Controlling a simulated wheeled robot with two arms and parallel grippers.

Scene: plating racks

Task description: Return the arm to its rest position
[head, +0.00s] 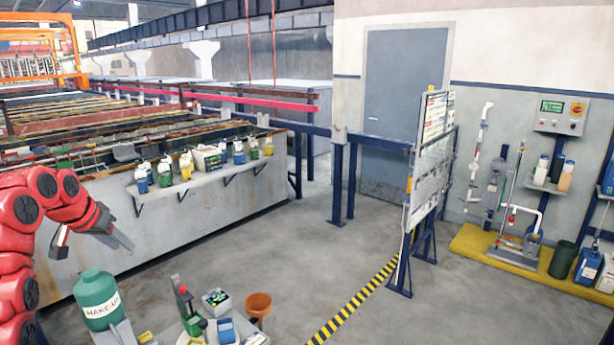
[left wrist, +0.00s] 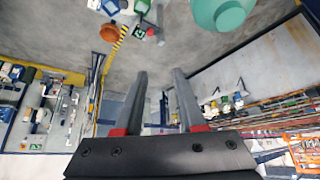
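My red left arm (head: 42,200) comes in from the left in the head view and is bent. Its grey left gripper (head: 118,228) is in the air in front of the tank wall, above the green drum. In the left wrist view the two fingers of the left gripper (left wrist: 160,78) stand apart with nothing between them. My right gripper is in neither view.
A green drum (head: 97,298) and a small table with bottles and boxes stand below the arm. An orange bucket (head: 258,305) is beside them. Bottles line a shelf (head: 205,178) on the tank wall. A notice board (head: 430,160) stands right. The middle floor is clear.

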